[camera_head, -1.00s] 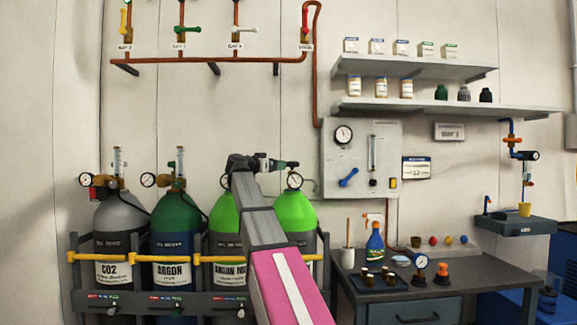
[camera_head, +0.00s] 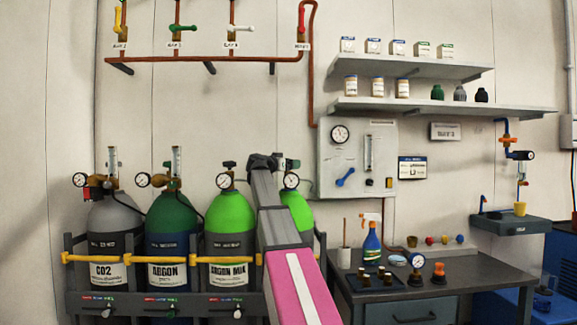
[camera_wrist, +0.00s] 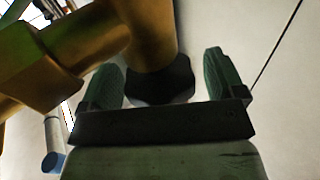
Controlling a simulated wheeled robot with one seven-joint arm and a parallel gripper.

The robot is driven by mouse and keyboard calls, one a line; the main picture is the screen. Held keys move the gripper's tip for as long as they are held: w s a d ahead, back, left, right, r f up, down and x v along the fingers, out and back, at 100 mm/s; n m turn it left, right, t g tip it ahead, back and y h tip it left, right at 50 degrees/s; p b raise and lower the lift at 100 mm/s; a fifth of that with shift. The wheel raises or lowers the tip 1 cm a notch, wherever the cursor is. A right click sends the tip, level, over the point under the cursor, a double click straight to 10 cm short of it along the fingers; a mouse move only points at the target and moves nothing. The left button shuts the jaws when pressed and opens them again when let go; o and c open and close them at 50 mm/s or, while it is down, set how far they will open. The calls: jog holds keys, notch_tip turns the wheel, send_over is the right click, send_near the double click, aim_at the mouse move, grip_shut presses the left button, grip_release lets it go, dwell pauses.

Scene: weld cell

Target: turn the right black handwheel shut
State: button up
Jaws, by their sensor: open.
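In the wrist view a black handwheel (camera_wrist: 160,88) sits between the two green finger pads of my open gripper (camera_wrist: 170,82), with a gap showing beside each pad. A brass valve body (camera_wrist: 150,35) covers part of the wheel. In the head view my gripper (camera_head: 288,163) is at the top of the rightmost light green cylinder (camera_head: 299,212), just above its gauge (camera_head: 291,181). My arm and gripper hide that cylinder's handwheel there. Another black handwheel (camera_head: 229,164) tops the ARGON MIX cylinder (camera_head: 230,214) to the left.
The CO2 cylinder (camera_head: 115,216) and dark green ARGON cylinder (camera_head: 171,212) stand further left in the grey rack (camera_head: 155,303) with yellow clamps. A wall panel (camera_head: 386,135) is right of my gripper. A workbench (camera_head: 470,271) with a spray bottle (camera_head: 372,240) stands at lower right.

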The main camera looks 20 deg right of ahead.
jog(key=c, duration=0.9)
jog(key=shift+w+m+g+h, duration=0.1)
jog(key=shift+m+g+h, duration=0.25)
jog(key=shift+g, duration=0.25)
jog(key=m+g, duration=0.2)
jog(key=g, duration=0.1)
jog(key=m+g+h, duration=0.1)
jog(key=m+g, duration=0.1)
jog(key=shift+w+g, duration=0.15)
jog(key=shift+g, duration=0.25)
jog(key=m+g, duration=0.2)
jog(key=g, duration=0.1)
jog(key=m+g+y, duration=0.1)
jog(key=g, duration=0.2)
jog(key=shift+m, duration=0.35)
jog(key=shift+s+m+g+y, duration=0.2)
jog(key=shift+m+g+y, duration=0.35)
jog(key=shift+m+g, duration=0.55)
jog(key=shift+g, duration=0.5)
